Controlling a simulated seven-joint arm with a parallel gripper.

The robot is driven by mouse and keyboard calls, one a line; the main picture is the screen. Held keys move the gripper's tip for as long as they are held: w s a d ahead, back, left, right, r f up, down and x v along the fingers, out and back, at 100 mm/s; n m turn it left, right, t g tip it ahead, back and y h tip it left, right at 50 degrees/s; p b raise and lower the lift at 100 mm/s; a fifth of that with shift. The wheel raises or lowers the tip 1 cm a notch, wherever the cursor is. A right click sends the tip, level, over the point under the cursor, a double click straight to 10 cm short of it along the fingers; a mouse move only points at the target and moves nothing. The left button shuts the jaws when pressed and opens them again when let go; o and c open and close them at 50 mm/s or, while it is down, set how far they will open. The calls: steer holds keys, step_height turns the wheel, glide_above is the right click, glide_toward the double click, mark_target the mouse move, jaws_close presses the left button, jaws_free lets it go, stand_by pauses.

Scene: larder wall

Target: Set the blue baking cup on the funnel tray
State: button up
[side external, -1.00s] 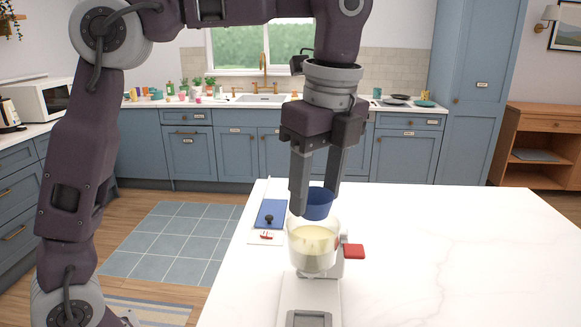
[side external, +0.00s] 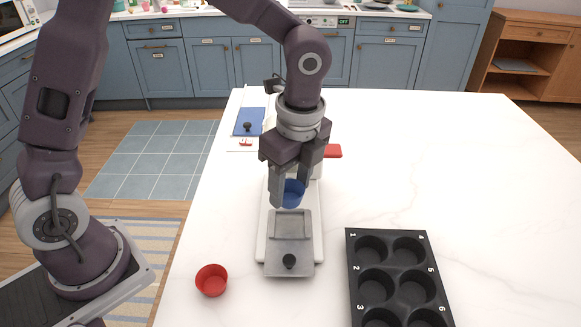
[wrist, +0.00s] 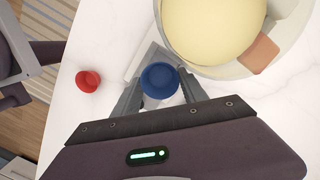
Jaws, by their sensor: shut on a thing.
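The blue baking cup (side external: 293,190) is held between the fingers of my gripper (side external: 284,196). In the wrist view the cup (wrist: 159,80) is upright and empty between both fingertips. The grey metal tray (side external: 290,226), apparently the funnel tray, sits on the white stand (side external: 262,240) with a black knob at its near end. The cup is at the tray's far end; I cannot tell whether it touches. A bowl of pale yellow batter (wrist: 210,28) is close beside the cup in the wrist view. My gripper mostly hides the bowl in the side view.
A red baking cup (side external: 211,280) stands on the white counter at the near left. A black numbered muffin pan (side external: 397,280) lies at the near right. The right counter is clear.

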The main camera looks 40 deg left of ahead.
mark_target(291, 225)
steer(key=shift+f, duration=3.25)
steer(key=o, duration=1.4)
steer(key=r, duration=0.6)
steer(key=shift+d+r, duration=0.35)
steer(key=shift+d, duration=0.05)
steer(key=s+a+r+n+t, duration=0.2)
steer(key=s+a+r+n, duration=0.1)
steer(key=s+n, duration=0.3)
steer(key=s+a+r+n+t+h, duration=0.1)
steer(key=s+a+r+n, duration=0.2)
steer(key=s+r+n, duration=0.2)
steer(key=s+a+r+n+t, duration=0.2)
steer(key=s+a+r+n, duration=0.1)
steer(key=s+n, duration=0.4)
steer(key=shift+a+r+t, duration=0.1)
steer(key=shift+r+t, duration=0.2)
steer(key=shift+r, duration=0.15)
